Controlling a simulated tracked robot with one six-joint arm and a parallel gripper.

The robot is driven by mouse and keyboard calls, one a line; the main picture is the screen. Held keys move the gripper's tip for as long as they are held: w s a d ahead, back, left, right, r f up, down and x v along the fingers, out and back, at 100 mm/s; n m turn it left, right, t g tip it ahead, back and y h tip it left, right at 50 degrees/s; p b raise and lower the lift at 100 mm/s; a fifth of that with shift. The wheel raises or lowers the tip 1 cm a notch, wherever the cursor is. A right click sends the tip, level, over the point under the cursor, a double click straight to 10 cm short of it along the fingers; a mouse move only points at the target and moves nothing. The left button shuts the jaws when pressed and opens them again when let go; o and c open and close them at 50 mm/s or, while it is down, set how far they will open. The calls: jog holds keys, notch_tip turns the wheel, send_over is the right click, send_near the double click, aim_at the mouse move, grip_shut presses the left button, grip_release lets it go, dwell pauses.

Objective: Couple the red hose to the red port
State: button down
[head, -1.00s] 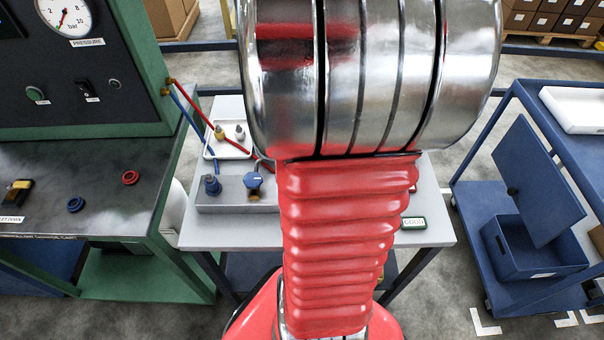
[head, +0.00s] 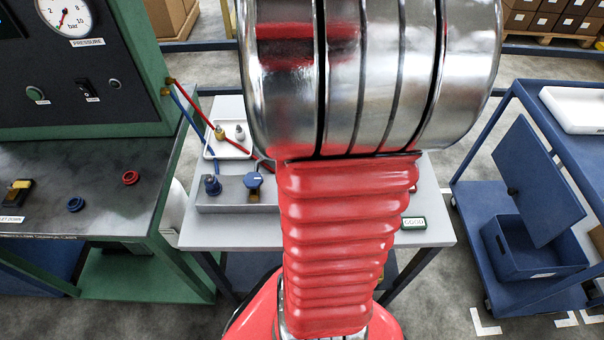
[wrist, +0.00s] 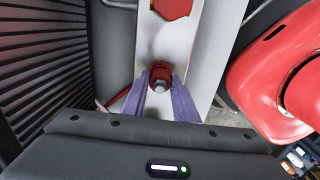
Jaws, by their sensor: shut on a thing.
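The red hose (head: 200,105) runs from the green-framed panel down over the bench and passes behind my arm in the head view. In the wrist view a short stretch of red hose (wrist: 117,98) shows left of my fingers. My gripper (wrist: 164,97) is shut on the red hose's end; the arm hides it in the head view. A red collar (wrist: 160,71) with a pale metal tip sits between and just beyond the fingertips. I cannot tell whether the hose end and the red port touch. A red knob (wrist: 172,7) lies beyond it.
A grey block (head: 235,203) carries a blue port (head: 212,184) and blue knob (head: 254,181). A white tray (head: 226,153) with two fittings stands behind it. A blue hose (head: 186,112) hangs nearby. A GOOD sign (head: 413,223) stands at the right of the bench.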

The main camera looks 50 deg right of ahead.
jog(key=shift+f, duration=0.45)
dwell(0.3)
jog(key=c, duration=1.3)
grip_release()
jog(key=shift+c, duration=0.2)
notch_tip(320, 180, up, 14)
jog(key=shift+f, duration=0.15)
jog(key=shift+o, duration=0.7)
jog(key=o, duration=1)
jog(key=shift+o, duration=0.2)
